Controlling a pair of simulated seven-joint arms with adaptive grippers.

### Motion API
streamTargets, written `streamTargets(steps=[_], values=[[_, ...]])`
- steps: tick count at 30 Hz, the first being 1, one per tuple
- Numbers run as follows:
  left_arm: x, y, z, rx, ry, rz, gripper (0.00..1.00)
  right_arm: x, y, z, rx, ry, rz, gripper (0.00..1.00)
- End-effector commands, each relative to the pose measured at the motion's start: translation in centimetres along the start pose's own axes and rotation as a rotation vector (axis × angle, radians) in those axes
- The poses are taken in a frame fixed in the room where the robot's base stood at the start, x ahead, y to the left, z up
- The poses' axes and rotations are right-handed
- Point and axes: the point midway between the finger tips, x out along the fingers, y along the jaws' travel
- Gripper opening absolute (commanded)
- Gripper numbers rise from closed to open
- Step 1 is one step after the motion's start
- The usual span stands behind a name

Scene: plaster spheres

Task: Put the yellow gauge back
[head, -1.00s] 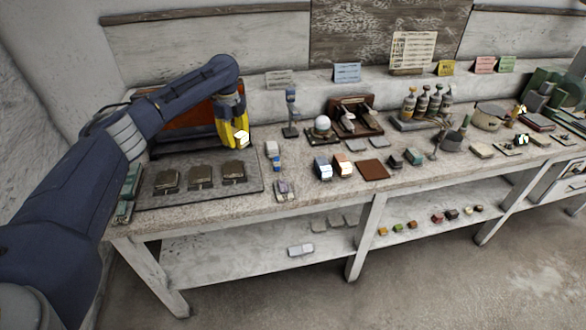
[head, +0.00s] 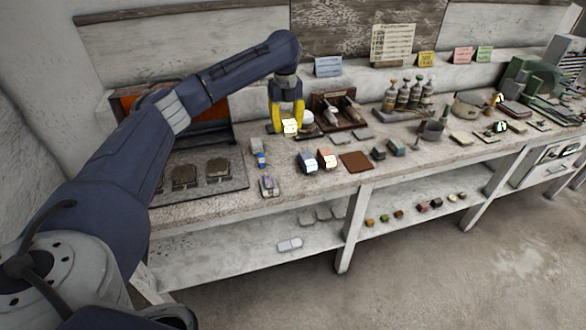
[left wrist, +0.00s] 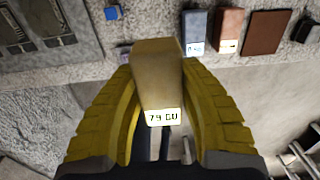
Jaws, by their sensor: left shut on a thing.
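The yellow gauge is a tan-yellow block (left wrist: 157,75) with a pale label at its near end, seen in the left wrist view. My left gripper (head: 288,122), with yellow fingers, is shut on it, one finger on each side. In the head view the gripper points down over the back half of the bench, and the gauge shows between its fingertips as a small bright face (head: 290,127). A blue-grey block (head: 308,161) and an orange-brown block (head: 326,159) stand on the bench nearer the front edge. My right gripper is not in view.
A white sphere (head: 306,118) sits right beside or behind the left gripper. A wooden rack (head: 336,122) and bottles (head: 404,92) stand to the right. A brown mat (head: 356,162) lies bare. A dark tray (head: 239,180) with several plates is at left.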

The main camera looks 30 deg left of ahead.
Motion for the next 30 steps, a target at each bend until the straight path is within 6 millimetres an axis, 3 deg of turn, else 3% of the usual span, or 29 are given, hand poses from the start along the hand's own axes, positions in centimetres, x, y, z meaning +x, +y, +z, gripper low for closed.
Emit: streamTargets(steps=[9,15,30], values=[[7.4,0.1,-0.1,-0.001,0.004,0.001,0.05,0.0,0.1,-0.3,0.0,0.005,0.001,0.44],[11.1,0.1,-0.1,-0.001,0.004,0.0,0.05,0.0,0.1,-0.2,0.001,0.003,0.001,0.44],[14.3,0.1,-0.1,-0.001,0.002,0.0,0.05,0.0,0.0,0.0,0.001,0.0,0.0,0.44]])
